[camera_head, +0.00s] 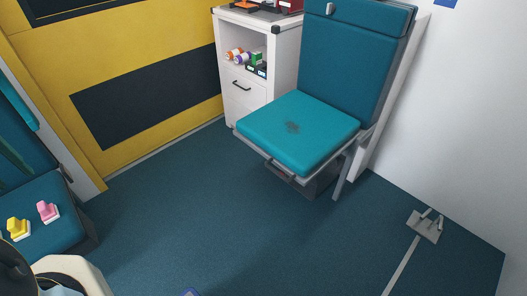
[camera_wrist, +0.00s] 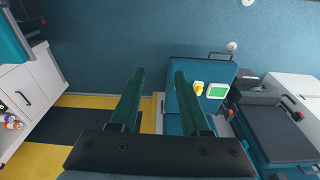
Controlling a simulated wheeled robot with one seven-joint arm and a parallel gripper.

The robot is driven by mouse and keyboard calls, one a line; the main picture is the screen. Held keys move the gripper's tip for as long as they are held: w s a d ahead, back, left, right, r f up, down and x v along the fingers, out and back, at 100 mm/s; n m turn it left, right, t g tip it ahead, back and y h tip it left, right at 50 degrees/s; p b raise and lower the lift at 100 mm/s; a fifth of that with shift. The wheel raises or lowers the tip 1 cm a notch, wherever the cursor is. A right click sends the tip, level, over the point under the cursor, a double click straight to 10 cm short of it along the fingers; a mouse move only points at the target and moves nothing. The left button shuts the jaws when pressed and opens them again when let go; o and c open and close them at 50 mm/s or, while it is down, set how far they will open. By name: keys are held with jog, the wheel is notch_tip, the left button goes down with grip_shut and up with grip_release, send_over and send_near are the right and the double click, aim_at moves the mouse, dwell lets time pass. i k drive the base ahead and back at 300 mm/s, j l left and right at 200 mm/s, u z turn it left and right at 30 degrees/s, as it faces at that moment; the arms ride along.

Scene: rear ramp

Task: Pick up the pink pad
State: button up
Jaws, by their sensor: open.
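The pink pad (camera_head: 47,211) is a small pink block with a raised part and a pale base. It lies on the teal seat (camera_head: 68,222) at the left of the head view. A similar yellow pad (camera_head: 18,228) lies close to its left. In the wrist view, the yellow pad (camera_wrist: 198,88) shows on a teal surface (camera_wrist: 215,72) beside a green-and-white item (camera_wrist: 217,91); I cannot make out the pink pad there.
A teal folding seat (camera_head: 300,130) stands at the back right, beside a white cabinet (camera_head: 243,100) with small items on its shelf. A grey floor bracket (camera_head: 424,227) lies at the right. The dark teal floor (camera_head: 200,220) between is largely clear. The yellow wall (camera_head: 120,65) bounds the back left.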

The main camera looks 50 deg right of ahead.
aim_at(48, 213)
jog(key=i+l+u, duration=0.1)
jog(key=u, duration=0.35)
jog(key=i+l+u, duration=0.15)
jog(key=u, duration=0.3)
jog(key=i+l+u, duration=0.2)
jog(key=u, duration=0.2)
